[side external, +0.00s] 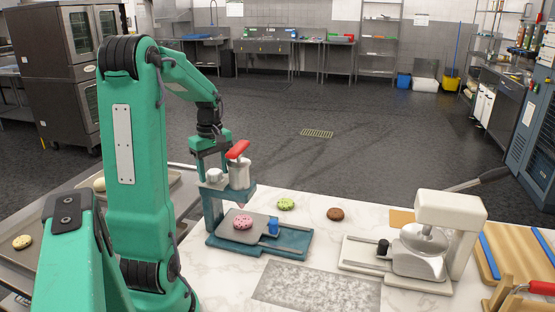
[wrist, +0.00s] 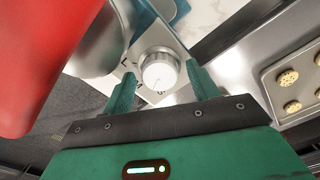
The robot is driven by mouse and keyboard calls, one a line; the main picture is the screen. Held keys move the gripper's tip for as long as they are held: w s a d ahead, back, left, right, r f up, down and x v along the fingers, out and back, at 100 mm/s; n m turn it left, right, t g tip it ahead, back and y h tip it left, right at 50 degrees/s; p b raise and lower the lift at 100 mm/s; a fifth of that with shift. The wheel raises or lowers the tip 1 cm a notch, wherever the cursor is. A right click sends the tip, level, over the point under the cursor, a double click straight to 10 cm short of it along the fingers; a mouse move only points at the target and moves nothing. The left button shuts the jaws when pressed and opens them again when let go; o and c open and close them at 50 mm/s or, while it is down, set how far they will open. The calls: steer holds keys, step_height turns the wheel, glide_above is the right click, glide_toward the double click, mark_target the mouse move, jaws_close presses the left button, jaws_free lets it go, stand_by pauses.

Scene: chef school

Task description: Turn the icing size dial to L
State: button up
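The icing size dial (wrist: 160,70) is a round white knob on a pale plate of the icing machine. In the wrist view my gripper (wrist: 161,80) is open, with one green finger on each side of the dial and small gaps visible. A dark letter that looks like an L is marked left of the dial; where the dial points is too small to tell. In the side view the dial (side external: 214,174) sits beside the white icing cylinder (side external: 239,173), below my gripper (side external: 211,160). The machine's teal base (side external: 272,246) stands on the counter.
The red lever (side external: 238,150) rises close beside my gripper and fills the left of the wrist view. A pink-iced cookie (side external: 243,221) lies under the nozzle. Green (side external: 286,203) and brown (side external: 335,214) cookies lie behind. A white press (side external: 440,235) stands right.

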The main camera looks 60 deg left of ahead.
mark_target(214, 171)
steer(key=c, duration=0.9)
steer(key=shift+c, duration=0.2)
steer(key=shift+m, duration=3.1)
steer(key=o, duration=1)
steer(key=shift+r, duration=0.1)
steer(key=shift+r, duration=3.85)
